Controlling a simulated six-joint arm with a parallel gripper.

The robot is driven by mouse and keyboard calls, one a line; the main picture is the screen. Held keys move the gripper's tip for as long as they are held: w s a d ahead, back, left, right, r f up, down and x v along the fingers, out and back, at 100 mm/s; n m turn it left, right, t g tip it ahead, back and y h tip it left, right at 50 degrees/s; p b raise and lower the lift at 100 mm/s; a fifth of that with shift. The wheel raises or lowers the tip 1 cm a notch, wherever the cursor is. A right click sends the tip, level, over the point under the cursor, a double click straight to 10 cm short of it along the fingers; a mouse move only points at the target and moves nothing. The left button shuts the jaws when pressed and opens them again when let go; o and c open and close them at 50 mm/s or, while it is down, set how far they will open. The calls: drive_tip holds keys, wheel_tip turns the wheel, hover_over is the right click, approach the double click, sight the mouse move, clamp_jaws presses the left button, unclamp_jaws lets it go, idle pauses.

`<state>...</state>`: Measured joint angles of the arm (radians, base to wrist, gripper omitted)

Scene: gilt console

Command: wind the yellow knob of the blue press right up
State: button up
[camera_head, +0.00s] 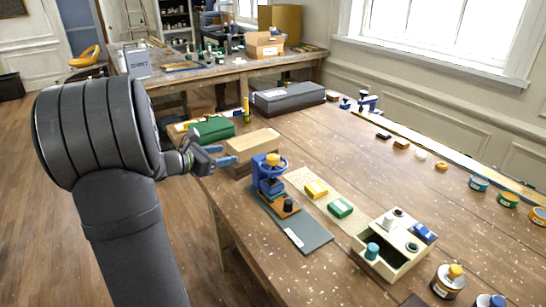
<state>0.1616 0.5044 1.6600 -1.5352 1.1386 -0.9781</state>
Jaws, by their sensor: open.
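The blue press (270,182) stands on a grey mat (307,232) near the left edge of the table. Its yellow knob (272,159) is on top of the press. My gripper (226,156) is to the left of the press, at about the height of the knob. Its fingers are apart, pointing right, with nothing between them. A gap shows between the fingertips and the press. I cannot tell how far the knob is wound.
A cardboard-coloured box (252,146) and a green case (211,130) lie behind the gripper. Yellow (316,189) and green (340,208) blocks lie right of the press. An open cream box (390,264) stands front right.

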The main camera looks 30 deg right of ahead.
drive_tip(key=s+a+m+g+h, duration=0.3)
drive_tip(key=s+a+g, duration=0.15)
drive_tip(key=s, duration=0.25)
approach(273, 156)
drive_tip(key=shift+g, duration=0.25)
drive_tip(key=d, duration=0.6)
drive_tip(key=s+d, duration=0.1)
drive_tip(key=d, duration=0.3)
drive_tip(key=c, duration=1)
